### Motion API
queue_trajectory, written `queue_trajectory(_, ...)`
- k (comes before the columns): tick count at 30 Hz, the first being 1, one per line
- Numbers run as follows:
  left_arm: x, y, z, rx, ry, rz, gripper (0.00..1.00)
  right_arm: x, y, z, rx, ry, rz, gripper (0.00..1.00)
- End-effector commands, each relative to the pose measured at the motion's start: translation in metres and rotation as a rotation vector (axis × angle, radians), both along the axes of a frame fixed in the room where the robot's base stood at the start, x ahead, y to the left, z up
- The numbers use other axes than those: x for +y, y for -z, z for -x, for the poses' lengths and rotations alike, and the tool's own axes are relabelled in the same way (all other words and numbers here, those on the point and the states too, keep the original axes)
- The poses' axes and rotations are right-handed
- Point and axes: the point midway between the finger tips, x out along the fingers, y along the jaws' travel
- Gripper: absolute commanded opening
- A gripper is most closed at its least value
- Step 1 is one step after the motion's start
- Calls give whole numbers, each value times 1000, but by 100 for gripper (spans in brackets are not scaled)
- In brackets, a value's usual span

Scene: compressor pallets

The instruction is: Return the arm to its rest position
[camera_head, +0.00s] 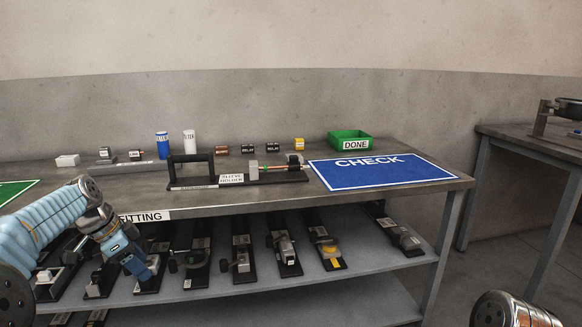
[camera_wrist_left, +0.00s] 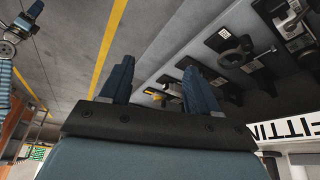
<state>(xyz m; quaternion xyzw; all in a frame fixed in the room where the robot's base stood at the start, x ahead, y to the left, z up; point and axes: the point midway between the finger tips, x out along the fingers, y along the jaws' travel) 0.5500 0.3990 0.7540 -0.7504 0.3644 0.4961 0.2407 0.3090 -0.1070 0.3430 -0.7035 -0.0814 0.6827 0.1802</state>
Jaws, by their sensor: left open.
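My left arm comes in from the left in the head view, and its left gripper (camera_head: 146,272) hangs in front of the fitting table, over the front of the lower shelf. In the left wrist view the left gripper (camera_wrist_left: 160,85) shows two blue fingers spread apart with nothing between them. What looks like my right gripper (camera_wrist_left: 25,20) is small at the upper left of the wrist view; its jaws are too small to read. The right gripper does not show in the head view.
The fitting table (camera_head: 440,180) holds a pallet (camera_head: 190,184), a blue CHECK mat (camera_head: 380,172) and a green DONE bin (camera_head: 350,140). Several pallets with parts lie on the lower shelf (camera_head: 370,262) near the left gripper. Another table (camera_head: 520,142) stands at right.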

Motion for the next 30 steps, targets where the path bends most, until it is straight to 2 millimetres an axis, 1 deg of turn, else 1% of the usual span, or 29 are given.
queue_trajectory(1,-16,39,-8,45,-44,15,61,0,0,0,0,0,0,43)
queue_trajectory(2,-25,60,-12,65,-79,22,61,0,0,0,0,0,0,43)
queue_trajectory(3,-37,88,-16,91,-125,30,61,0,0,0,0,0,0,43)
queue_trajectory(5,-56,130,-17,129,-193,40,61,0,0,0,0,0,0,43)
queue_trajectory(6,-70,158,-16,154,-237,46,61,0,0,0,0,0,0,43)
queue_trajectory(8,-92,198,-9,191,-305,56,61,0,0,0,0,0,0,43)
queue_trajectory(9,-107,224,-2,215,-351,63,61,0,0,0,0,0,0,43)
queue_trajectory(11,-131,261,12,252,-416,72,61,0,0,0,0,0,0,43)
queue_trajectory(12,-146,285,25,276,-460,78,61,0,0,0,0,0,0,43)
queue_trajectory(14,-171,317,48,312,-527,90,61,0,0,0,0,0,0,43)
queue_trajectory(15,-187,337,65,336,-572,99,61,0,0,0,0,0,0,43)
queue_trajectory(17,-210,362,95,371,-640,111,61,0,0,0,0,0,0,43)
queue_trajectory(18,-225,376,115,394,-683,122,61,0,0,0,0,0,0,43)
queue_trajectory(19,-235,385,131,411,-714,130,61,0,0,0,0,0,0,43)
queue_trajectory(20,-244,392,146,427,-746,138,61,0,0,0,0,0,0,43)
queue_trajectory(21,-255,399,165,447,-783,148,61,0,0,0,0,0,0,43)
queue_trajectory(24,-276,409,206,489,-862,173,61,0,0,0,0,0,0,43)
queue_trajectory(27,-288,411,231,514,-914,191,61,0,0,0,0,0,0,43)
queue_trajectory(30,-292,411,241,524,-940,201,61,0,0,0,0,0,0,43)
